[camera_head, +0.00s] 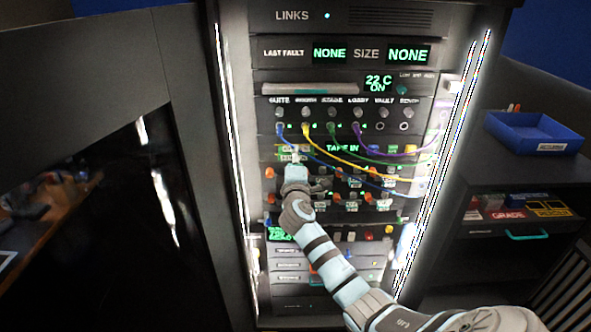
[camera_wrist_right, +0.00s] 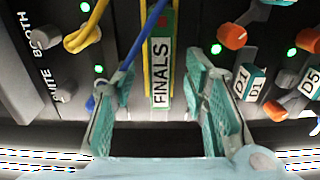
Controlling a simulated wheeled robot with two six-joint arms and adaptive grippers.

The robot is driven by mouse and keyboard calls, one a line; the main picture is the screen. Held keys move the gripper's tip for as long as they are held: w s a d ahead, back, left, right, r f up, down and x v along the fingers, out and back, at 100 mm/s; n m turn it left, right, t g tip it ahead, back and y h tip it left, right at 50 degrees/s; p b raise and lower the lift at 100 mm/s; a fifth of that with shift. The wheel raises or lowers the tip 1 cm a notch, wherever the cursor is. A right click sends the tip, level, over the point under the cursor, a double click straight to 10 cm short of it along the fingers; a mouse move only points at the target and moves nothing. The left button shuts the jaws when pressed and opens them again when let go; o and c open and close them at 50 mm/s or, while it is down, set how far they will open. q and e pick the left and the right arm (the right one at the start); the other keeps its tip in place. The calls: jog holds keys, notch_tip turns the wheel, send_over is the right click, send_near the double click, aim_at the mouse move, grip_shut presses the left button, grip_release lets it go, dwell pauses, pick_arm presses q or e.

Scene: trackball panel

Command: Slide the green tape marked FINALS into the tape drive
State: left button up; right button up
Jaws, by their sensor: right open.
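The green tape (camera_wrist_right: 160,62) marked FINALS shows in the right wrist view, its label facing me. Yellow edging runs beside it. It lies between the two fingers of my right gripper (camera_wrist_right: 160,88), which is open with a gap on both sides. In the head view my right gripper (camera_head: 293,162) is at the left part of the rack, just below the tape drive (camera_head: 343,149) row lit TAPE IN, and hides most of the tape there. I cannot tell how deep the tape sits in the drive. My left gripper is not in view.
Blue, yellow, green and purple cables (camera_head: 372,152) droop across the drive row. A blue cable (camera_wrist_right: 92,104) passes by the left finger in the wrist view. Orange knobs (camera_wrist_right: 232,36) are close on the right. A blue tray (camera_head: 535,133) stands on a side shelf.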

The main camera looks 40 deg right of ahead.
jog(key=v, duration=1)
jog(key=shift+s+a, duration=0.2)
jog(key=shift+s, duration=0.1)
jog(key=shift+r, duration=0.1)
